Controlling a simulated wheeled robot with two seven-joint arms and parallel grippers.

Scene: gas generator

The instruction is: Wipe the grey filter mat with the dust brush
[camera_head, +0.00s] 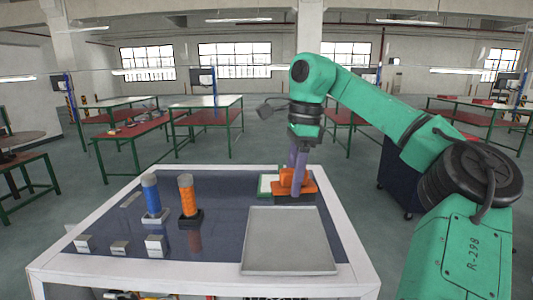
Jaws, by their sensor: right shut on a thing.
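The grey filter mat (289,240) is a flat, light grey, rimmed rectangle lying at the front right of the work table. My right arm is green and reaches in from the right. Its gripper (298,168) points down behind the mat's far edge. It is shut on the dust brush (305,188), which has an orange body and a dark underside. The brush is low over the table or touching it; I cannot tell which. The fingers partly hide the brush. My left gripper is not in view.
A blue cylinder (151,195) and an orange cylinder (187,195) stand on bases left of the mat. Small grey blocks (154,245) line the table's front left. A green and white item (265,186) lies beside the brush. The table (205,284) has a white raised rim.

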